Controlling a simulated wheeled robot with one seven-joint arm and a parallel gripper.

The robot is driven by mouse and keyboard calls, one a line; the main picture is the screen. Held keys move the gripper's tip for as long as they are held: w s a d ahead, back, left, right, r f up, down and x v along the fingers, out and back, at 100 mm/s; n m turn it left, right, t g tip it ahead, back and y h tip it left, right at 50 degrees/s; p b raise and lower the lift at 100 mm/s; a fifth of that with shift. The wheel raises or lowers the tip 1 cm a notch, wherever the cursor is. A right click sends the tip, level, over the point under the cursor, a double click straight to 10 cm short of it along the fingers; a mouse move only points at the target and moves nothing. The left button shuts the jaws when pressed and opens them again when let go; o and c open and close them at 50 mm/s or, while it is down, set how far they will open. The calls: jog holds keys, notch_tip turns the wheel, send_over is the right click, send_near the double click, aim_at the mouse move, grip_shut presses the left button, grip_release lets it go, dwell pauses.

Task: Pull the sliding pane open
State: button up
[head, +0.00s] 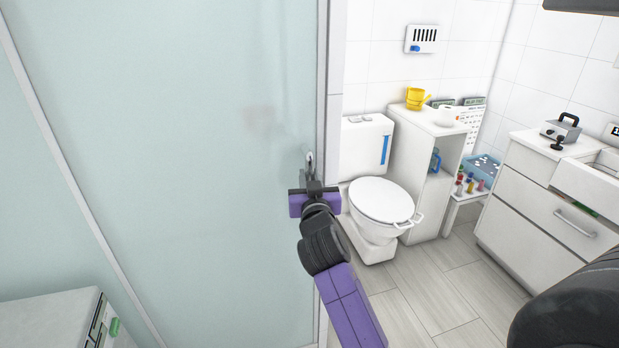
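The sliding pane (190,150) is a large frosted, pale green sheet that fills the left half of the head view. Its pale upright edge frame (322,90) stands just left of the toilet. A small grey handle (310,157) sits on the pane near that edge. My gripper (311,178) is at the handle, with its tips at or just below it. The gripper body hides the lower part of the handle. I cannot tell whether the fingers are closed on it or only near it.
Right of the pane edge is a bathroom with a white toilet (381,202), a narrow shelf unit (428,180) and a drawer cabinet (540,220). The wood-look floor (440,290) between them is clear. A white cabinet (50,325) stands at the lower left.

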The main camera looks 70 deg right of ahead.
aim_at(144, 195)
grip_shut()
dwell(1.2)
jog(key=shift+w+a, duration=0.2)
jog(key=shift+w, duration=0.05)
jog(key=w+a+b, duration=0.5)
jog(key=w+a, duration=0.3)
jog(key=w, duration=0.2)
jog(key=w+a+b, duration=0.6)
jog(key=w+a, duration=0.3)
jog(key=w, duration=0.1)
jog(key=w+a+b, duration=0.5)
jog(key=w+a, duration=0.3)
jog(key=w, duration=0.2)
jog(key=shift+a, duration=0.3)
jog(key=o, duration=0.6)
grip_release()
jog(key=shift+s+a, duration=0.1)
